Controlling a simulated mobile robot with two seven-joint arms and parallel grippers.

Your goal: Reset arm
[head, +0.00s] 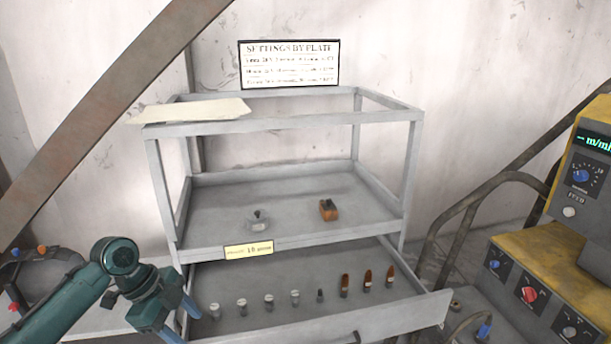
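My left arm is teal and comes in from the lower left. Its gripper (181,320) is in front of the left end of the open drawer (390,321) of a grey metal rack. The gripper points down and to the right, and nothing is clearly seen in it. Its fingers are small and partly merge with the hand, so I cannot tell whether they are apart. My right gripper is not in view.
The drawer holds a row of several small pale and copper-coloured tips. The shelf above (290,205) carries a small grey part (258,221) and an orange-brown block (328,210). A settings sign (289,64) stands behind. A yellow control machine (545,262) is at right.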

